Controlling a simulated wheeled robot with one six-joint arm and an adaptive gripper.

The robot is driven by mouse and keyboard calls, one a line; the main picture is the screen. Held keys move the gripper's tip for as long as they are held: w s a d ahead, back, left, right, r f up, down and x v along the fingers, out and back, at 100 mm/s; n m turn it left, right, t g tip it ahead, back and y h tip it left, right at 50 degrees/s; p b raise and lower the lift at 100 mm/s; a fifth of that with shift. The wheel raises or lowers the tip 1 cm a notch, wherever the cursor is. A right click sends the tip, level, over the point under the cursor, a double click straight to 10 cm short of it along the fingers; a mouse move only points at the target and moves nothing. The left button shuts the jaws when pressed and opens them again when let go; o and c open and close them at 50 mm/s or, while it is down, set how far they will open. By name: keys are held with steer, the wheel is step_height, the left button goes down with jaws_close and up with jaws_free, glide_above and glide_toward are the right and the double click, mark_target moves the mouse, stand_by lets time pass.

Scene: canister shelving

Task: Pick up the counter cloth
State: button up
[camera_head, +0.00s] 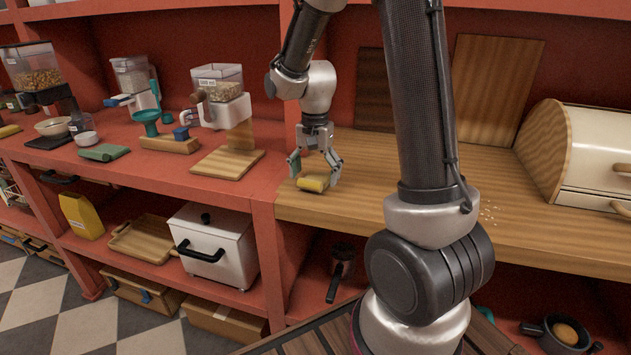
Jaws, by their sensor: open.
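A small yellow rolled or folded cloth (313,184), which looks like the counter cloth, lies on the wooden counter (360,210) near its front left edge. My gripper (315,168) points down over it with its fingers spread. The fingertips are to the left and right of the cloth, close above the counter. I cannot tell whether they touch it. A green folded cloth (104,152) lies on the red shelf at left.
A cream bread box (595,150) stands at right, and crumbs (489,213) lie on the counter. Dark and light boards (497,85) lean at the back. A dispenser (220,95) and a wooden board (228,163) stand left of my gripper. Counter around the cloth is clear.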

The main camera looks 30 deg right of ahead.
steer(key=shift+f, duration=0.45)
steer(key=shift+c, duration=0.5)
steer(key=c, duration=1)
step_height(320, 180, up, 10)
